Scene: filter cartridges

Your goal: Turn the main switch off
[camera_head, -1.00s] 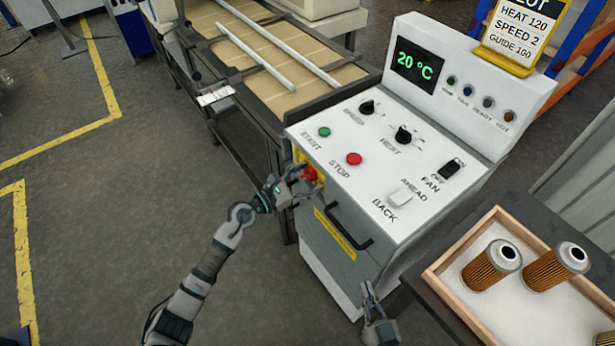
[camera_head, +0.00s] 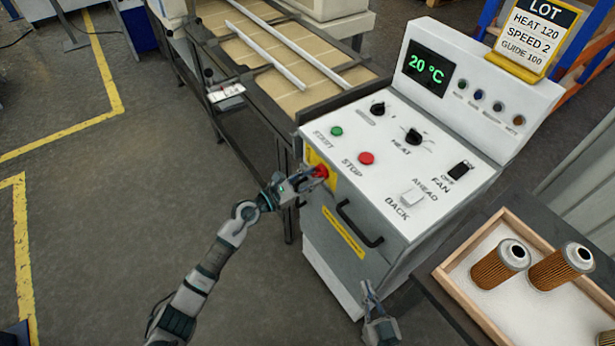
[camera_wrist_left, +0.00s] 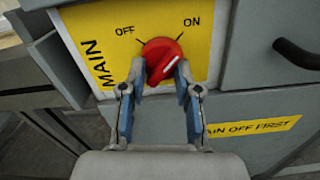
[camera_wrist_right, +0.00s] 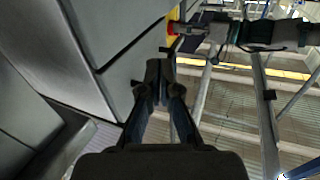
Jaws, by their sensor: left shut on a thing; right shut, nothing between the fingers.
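The main switch is a round red knob (camera_wrist_left: 160,60) on a yellow plate (camera_wrist_left: 88,30) marked MAIN, OFF and ON. Its white line points up and right, towards ON. In the head view the red knob (camera_head: 320,171) is on the front of the white control cabinet, partly hidden by my left gripper. My left gripper (camera_head: 313,181) is shut on the knob; in the left wrist view its fingers (camera_wrist_left: 161,80) stand on both sides of it. My right gripper (camera_head: 369,290) is shut and empty, low in front of the cabinet; it also shows in the right wrist view (camera_wrist_right: 161,80).
The cabinet's top panel (camera_head: 385,190) carries a green START button, a red STOP button, knobs and switches. A wooden tray (camera_head: 462,292) with filter cartridges (camera_head: 500,265) stands at the right. Open floor lies at the left.

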